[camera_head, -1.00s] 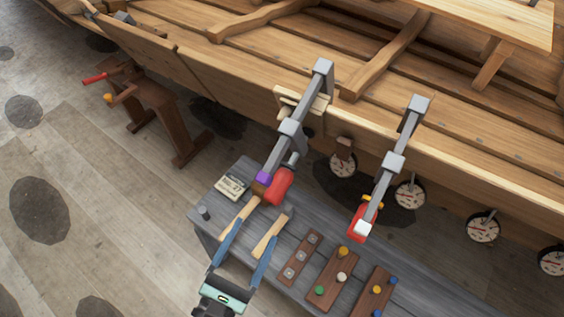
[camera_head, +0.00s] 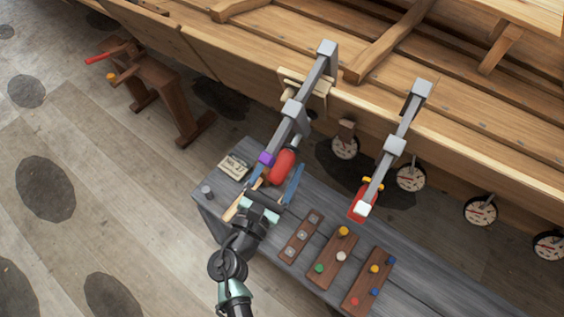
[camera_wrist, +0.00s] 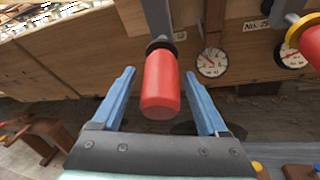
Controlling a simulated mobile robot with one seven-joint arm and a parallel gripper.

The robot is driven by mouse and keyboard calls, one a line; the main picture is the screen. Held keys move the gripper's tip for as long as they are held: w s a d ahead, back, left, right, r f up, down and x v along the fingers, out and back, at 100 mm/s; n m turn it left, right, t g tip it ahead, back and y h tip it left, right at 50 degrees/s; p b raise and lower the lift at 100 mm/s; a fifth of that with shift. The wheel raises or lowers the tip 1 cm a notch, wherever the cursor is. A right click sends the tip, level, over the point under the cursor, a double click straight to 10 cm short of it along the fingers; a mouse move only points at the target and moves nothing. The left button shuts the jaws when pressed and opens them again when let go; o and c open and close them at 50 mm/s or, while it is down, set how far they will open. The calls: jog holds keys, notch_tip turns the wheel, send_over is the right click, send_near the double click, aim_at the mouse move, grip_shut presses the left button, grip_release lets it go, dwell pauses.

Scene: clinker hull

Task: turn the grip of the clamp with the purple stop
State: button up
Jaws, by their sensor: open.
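The clamp with the purple stop (camera_head: 266,158) hangs on the hull's edge, its grey bar (camera_head: 300,108) slanting down towards the bench. Its red grip (camera_head: 283,166) shows below the bar, and also in the wrist view (camera_wrist: 160,85). My gripper (camera_head: 277,181) is open, with its two blue fingers (camera_wrist: 160,88) on either side of the red grip. In the wrist view a gap shows between each finger and the grip, so the fingers do not appear to touch it. The purple stop is not visible in the wrist view.
A second clamp with a white stop (camera_head: 362,208) and red grip stands to the right. The grey bench (camera_head: 236,165) below carries wooden boards with coloured knobs (camera_head: 330,258) and a label card (camera_head: 233,166). Dial gauges (camera_head: 411,178) line the hull.

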jog(key=shift+w, duration=0.1)
grip_shut()
dwell(0.4)
jog(key=shift+f+b, duration=0.15)
jog(key=shift+b, duration=0.35)
jog(key=m+t+y+b, duration=0.1)
jog(key=m+b, duration=0.1)
jog(key=b, duration=0.2)
jog(key=shift+f, duration=0.2)
jog(key=m+t+y+b, duration=0.1)
jog(key=b, duration=0.4)
jog(key=m+t+y+b, duration=0.1)
jog(key=m+b, duration=0.1)
jog(key=b, duration=0.3)
jog(key=shift+a+y, duration=0.2)
jog(key=shift+y, duration=0.1)
jog(key=m+b, duration=0.1)
jog(key=b, duration=0.1)
jog(key=m+t+b, duration=0.1)
jog(key=b, duration=0.2)
jog(key=m+b, duration=0.1)
jog(key=b, duration=0.1)
jog(key=shift+a+r+t+y, duration=0.1)
jog(key=shift+r+t+y, duration=0.2)
jog(key=shift+y, duration=0.1)
jog(key=m+b, duration=0.2)
jog(key=b, duration=0.1)
jog(key=shift+r+t, duration=0.3)
jog(key=shift+t, duration=0.1)
jog(key=shift+r, duration=0.1)
